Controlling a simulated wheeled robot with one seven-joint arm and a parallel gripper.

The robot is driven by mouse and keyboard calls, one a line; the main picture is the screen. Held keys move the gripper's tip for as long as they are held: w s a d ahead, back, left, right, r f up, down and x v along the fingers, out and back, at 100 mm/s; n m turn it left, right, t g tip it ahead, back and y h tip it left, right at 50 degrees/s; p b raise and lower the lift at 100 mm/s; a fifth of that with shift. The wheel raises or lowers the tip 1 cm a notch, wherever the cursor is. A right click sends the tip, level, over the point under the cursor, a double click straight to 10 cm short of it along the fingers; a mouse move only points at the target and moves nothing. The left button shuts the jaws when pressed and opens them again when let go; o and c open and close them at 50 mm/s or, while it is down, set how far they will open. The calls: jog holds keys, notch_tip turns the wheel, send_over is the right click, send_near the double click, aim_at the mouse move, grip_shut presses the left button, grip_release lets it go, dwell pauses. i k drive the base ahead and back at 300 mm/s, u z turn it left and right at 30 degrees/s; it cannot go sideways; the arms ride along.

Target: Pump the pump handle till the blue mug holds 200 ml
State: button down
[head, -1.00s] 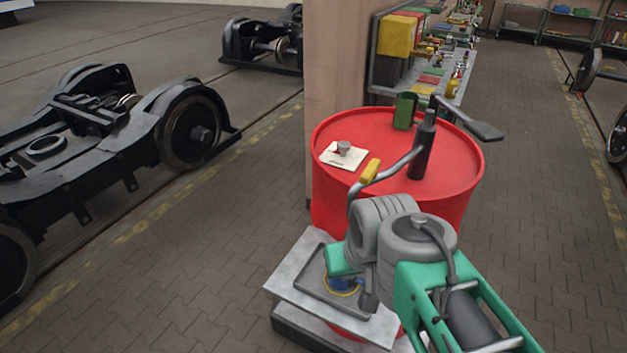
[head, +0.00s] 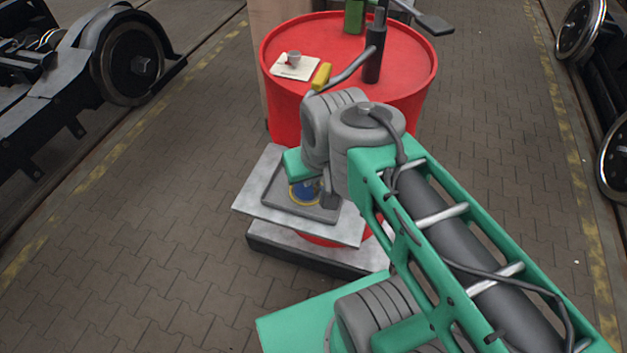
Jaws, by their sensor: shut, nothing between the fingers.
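The pump (head: 374,55) is a dark upright post on a red drum. A lever with a flat dark paddle (head: 435,25), apparently the pump handle, reaches to the right from its top. A grey curved pipe with a yellow end (head: 321,76) reaches to the left front. The blue mug (head: 303,192) is low on a grey tray in front of the drum, partly hidden by my arm; its fill level cannot be seen. My gripper (head: 328,190) is mostly hidden under my wrist; a grey part shows beside the mug in the picture. It is shut and empty, away from the handle.
The grey tray (head: 278,204) sits on a pale plate. Bogies (head: 135,60) stand at left and right. Paved floor is clear on both sides.

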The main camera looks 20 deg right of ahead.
aim_at(432, 24)
jog(key=u, duration=3.15)
jog(key=k, duration=1.05)
jog(key=z, duration=1.2)
